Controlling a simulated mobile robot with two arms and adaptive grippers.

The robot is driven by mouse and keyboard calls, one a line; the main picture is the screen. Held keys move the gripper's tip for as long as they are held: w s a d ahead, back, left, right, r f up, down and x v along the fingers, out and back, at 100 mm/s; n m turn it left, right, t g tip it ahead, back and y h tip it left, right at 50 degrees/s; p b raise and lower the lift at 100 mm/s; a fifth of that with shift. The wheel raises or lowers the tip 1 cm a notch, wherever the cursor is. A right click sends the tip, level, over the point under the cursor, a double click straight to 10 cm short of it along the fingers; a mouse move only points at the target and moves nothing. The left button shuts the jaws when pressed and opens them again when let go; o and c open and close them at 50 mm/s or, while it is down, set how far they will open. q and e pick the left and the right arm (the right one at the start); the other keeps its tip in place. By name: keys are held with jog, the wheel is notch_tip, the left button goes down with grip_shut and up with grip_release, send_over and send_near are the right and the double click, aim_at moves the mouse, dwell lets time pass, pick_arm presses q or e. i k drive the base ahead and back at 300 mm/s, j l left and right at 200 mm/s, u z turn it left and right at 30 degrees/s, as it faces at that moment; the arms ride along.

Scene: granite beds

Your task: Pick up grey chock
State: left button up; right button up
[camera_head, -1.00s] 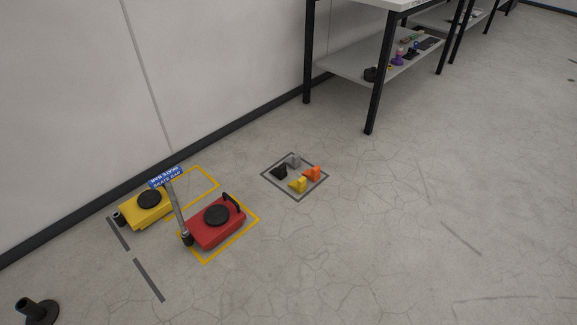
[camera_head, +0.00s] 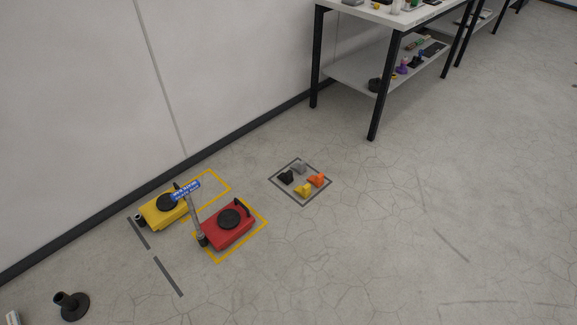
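The grey chock (camera_head: 299,168) sits on the floor at the back of a dark-outlined square mat (camera_head: 313,196). A black chock (camera_head: 287,177) lies to its left, an orange chock (camera_head: 316,180) to its right, and a yellow chock (camera_head: 303,190) in front. The chocks stand close together but look apart from one another. Neither of my grippers is in view.
A black-legged table (camera_head: 376,95) stands behind. A black stand (camera_head: 71,305) is at front left. Floor on the right is clear.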

aim_at(301, 168)
jog(key=i+l+u, duration=0.55)
jog(key=u, duration=0.2)
jog(key=i+l, duration=0.05)
